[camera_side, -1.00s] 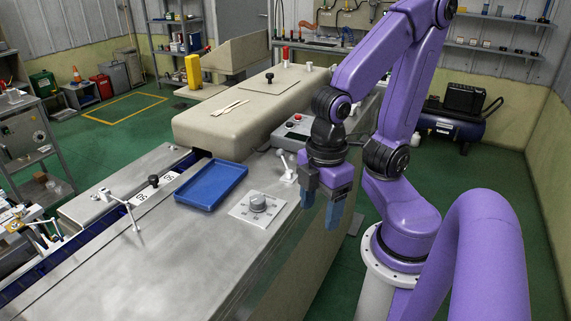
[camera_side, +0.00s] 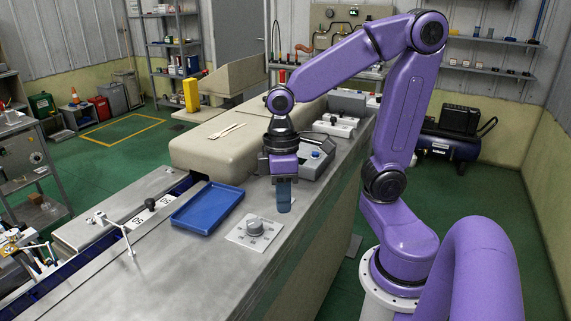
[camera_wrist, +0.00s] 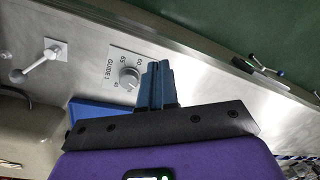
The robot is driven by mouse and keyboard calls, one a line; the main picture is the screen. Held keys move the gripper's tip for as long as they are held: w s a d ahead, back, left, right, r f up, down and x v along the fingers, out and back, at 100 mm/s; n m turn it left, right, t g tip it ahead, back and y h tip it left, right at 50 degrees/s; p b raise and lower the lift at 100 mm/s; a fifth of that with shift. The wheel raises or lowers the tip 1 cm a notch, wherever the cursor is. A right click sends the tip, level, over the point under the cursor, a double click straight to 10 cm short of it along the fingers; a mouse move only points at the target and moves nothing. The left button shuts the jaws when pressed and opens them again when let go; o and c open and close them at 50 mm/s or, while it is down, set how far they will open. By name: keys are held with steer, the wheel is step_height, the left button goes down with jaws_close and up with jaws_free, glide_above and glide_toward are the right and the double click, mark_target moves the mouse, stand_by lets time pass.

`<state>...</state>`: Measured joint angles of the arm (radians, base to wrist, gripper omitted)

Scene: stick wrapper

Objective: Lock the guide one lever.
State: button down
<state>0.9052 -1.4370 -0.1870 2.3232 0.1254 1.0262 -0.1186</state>
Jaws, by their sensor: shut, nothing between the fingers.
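In the wrist view, a white lever (camera_wrist: 38,62) stands on a square base plate at the upper left, its arm slanting down-left to a ball end. A grey dial knob (camera_wrist: 129,76) sits beside it on a white plate marked GUIDE 1. In the side view the dial (camera_side: 254,228) shows on the steel top, and the lever beside it is hidden behind my gripper. My gripper (camera_side: 284,211) is shut and empty, pointing down above the steel top close to the dial. Its blue fingers (camera_wrist: 157,66) show together in the wrist view, apart from the lever.
A blue tray (camera_side: 180,222) lies left of the dial. Another white lever (camera_side: 115,226) stands farther left by the guide slot. A beige cover (camera_side: 192,150) and a grey control box (camera_side: 313,160) rise behind my gripper. The steel top in front is clear.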

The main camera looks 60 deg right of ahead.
steer(key=w+d+r+m+y, duration=0.25)
steer(key=w+d+m, duration=0.6)
steer(key=d, duration=0.55)
steer(key=d+r+m+t, duration=0.2)
steer(key=d+m, duration=0.3)
steer(key=d, duration=1)
steer(key=shift+s+d+r+t, duration=0.25)
steer(key=shift+s+d+t, duration=0.15)
steer(key=shift+t, duration=0.4)
steer(key=shift+a+f+y, duration=0.1)
steer(key=shift+a+y, duration=0.05)
steer(key=shift+y, duration=0.2)
steer(key=x, duration=1.2)
steer(key=shift+w+a, duration=0.35)
steer(key=shift+a, duration=0.05)
steer(key=shift+w+a+f, duration=0.25)
steer(key=shift+a+f, duration=0.1)
